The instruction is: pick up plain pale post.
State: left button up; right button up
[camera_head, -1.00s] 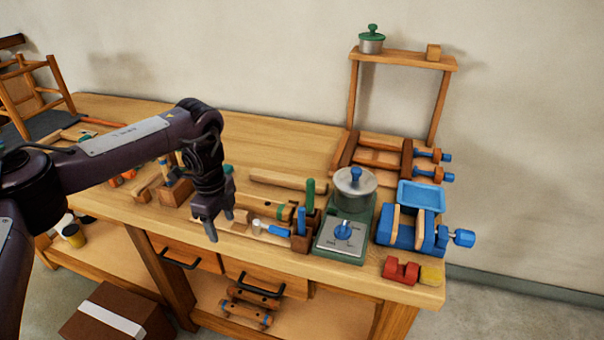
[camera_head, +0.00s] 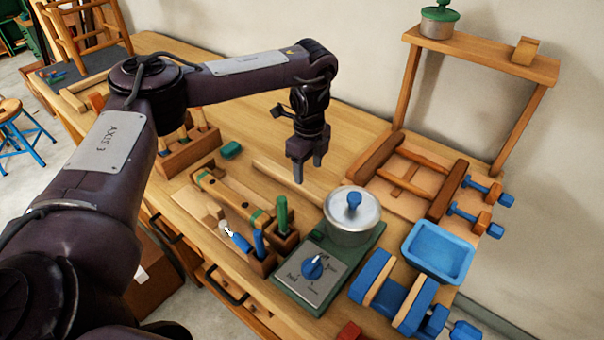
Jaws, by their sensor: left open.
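A plain pale wooden post (camera_head: 272,174) lies flat on the workbench, near the middle of the view. My left gripper (camera_head: 308,171) points down with its fingers apart and empty. In the picture its fingertips overlap the post's right part. I cannot tell how high above the post they are. The gripper hides some of the post, and the pot stands near its right end. My right gripper is not in view.
A steel pot (camera_head: 352,216) sits on a green scale-like base right of the gripper. A wooden holder (camera_head: 277,246) with green and blue handles stands in front. A wooden frame (camera_head: 410,172), blue tray (camera_head: 438,252) and raised shelf (camera_head: 480,52) are on the right.

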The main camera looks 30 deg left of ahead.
aim_at(309, 186)
pick_arm(q)
jog(key=shift+s+f, duration=0.15)
jog(key=shift+f, duration=0.45)
jog(key=shift+s+f, duration=0.1)
jog(key=shift+f, duration=0.25)
jog(key=f, duration=0.1)
jog(key=f+p, duration=0.1)
jog(key=f, duration=0.1)
jog(key=f+p, duration=0.1)
jog(key=shift+d+f, duration=0.25)
jog(key=shift+f, duration=0.25)
jog(key=c, duration=0.9)
jog(key=shift+c, duration=1.3)
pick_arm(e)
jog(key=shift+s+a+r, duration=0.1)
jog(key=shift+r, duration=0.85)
pick_arm(q)
jog(key=shift+r, duration=0.15)
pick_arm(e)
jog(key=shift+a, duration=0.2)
